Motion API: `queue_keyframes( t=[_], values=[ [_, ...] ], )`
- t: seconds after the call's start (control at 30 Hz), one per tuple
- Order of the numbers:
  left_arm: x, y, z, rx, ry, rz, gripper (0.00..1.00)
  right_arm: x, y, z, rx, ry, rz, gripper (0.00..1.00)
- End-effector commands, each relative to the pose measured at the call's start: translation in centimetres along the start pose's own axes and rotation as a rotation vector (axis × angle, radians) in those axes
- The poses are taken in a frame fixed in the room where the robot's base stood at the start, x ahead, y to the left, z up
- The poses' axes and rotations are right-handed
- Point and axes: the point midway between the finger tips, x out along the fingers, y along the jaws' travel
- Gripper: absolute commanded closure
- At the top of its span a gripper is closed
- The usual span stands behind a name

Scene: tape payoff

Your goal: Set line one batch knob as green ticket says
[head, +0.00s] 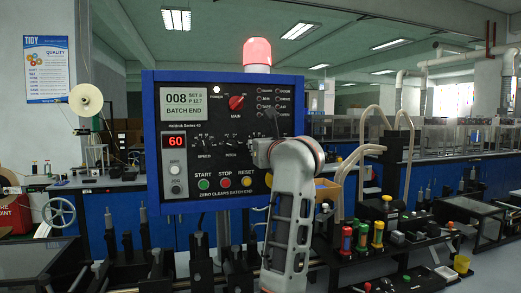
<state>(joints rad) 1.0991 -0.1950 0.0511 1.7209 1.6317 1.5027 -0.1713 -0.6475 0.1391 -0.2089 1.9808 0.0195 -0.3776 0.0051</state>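A control panel (192,195) in a blue frame stands in the middle of the head view. Its pale display (184,103) reads 008 with SET 8 beside it and BATCH END below. A red knob (236,102) marked MAIN sits right of the display. Small SPEED (204,143) and PITCH (230,143) dials are lower down. My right arm rises in front of the panel's right side, its wrist close to the face. Its gripper (272,123) shows only as a small dark part; its fingers are unclear. I cannot make out a batch knob or green ticket. My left gripper is out of view.
A lit red beacon (257,52) tops the panel. A red readout (175,141) shows 60. START, STOP and RESET buttons (225,182) line the bottom. Bench machinery with coloured cylinders (362,238) stands right; a pale reel (86,100) stands left.

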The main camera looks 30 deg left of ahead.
Motion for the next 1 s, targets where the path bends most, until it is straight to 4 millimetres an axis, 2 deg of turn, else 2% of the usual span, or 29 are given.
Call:
queue_keyframes(
  t=[0.17,0.4,1.0],
  values=[
    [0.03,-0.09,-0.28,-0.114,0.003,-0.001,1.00,0.37,0.15,0.49,-0.006,-0.003,0.004,0.76],
    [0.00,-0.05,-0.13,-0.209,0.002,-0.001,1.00,0.55,0.46,0.05,-0.011,0.008,0.010,0.76],
    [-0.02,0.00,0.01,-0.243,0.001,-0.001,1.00,0.76,0.57,0.00,-0.015,0.010,0.010,0.76]
  ],
)
